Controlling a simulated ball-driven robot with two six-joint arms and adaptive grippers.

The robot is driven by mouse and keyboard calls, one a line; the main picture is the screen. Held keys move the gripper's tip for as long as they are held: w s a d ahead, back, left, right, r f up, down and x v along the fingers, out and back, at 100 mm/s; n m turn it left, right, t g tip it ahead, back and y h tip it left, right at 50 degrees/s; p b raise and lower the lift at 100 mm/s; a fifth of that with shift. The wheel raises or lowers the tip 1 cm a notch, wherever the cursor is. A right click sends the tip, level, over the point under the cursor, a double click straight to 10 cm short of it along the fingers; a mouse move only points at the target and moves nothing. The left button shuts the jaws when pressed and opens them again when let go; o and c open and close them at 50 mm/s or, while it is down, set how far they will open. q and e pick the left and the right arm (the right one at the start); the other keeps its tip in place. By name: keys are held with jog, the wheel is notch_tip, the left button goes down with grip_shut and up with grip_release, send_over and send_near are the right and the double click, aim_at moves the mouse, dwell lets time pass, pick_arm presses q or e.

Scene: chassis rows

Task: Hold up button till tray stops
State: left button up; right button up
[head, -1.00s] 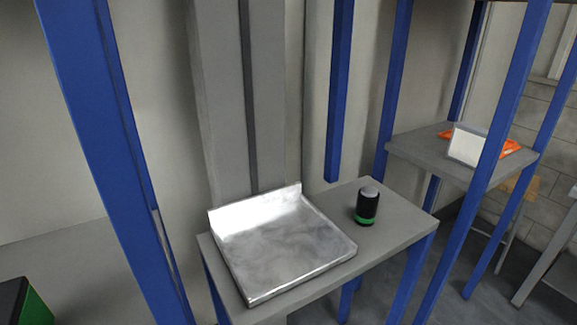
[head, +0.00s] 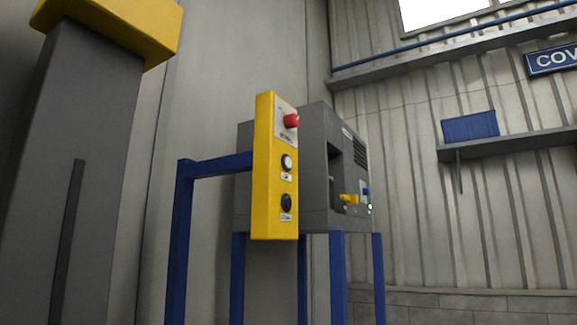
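A yellow control box (head: 264,170) hangs on a blue post arm in the middle of the head view. Its face has a red mushroom button (head: 291,121) on top, a white button (head: 287,162) in the middle and a black button (head: 286,203) at the bottom. The small labels are too blurred to read surely; the white one seems to be the up button. The tray is out of view. A grey column with a slot (head: 75,180) and a yellow cap (head: 115,25) stands at the left. Neither gripper is in view.
A grey machine (head: 312,165) on blue legs stands right behind the control box, with a yellow part and a green light. A blue post (head: 180,240) carries the box. A wall shelf (head: 510,146) with a blue bin (head: 470,126) is at the right.

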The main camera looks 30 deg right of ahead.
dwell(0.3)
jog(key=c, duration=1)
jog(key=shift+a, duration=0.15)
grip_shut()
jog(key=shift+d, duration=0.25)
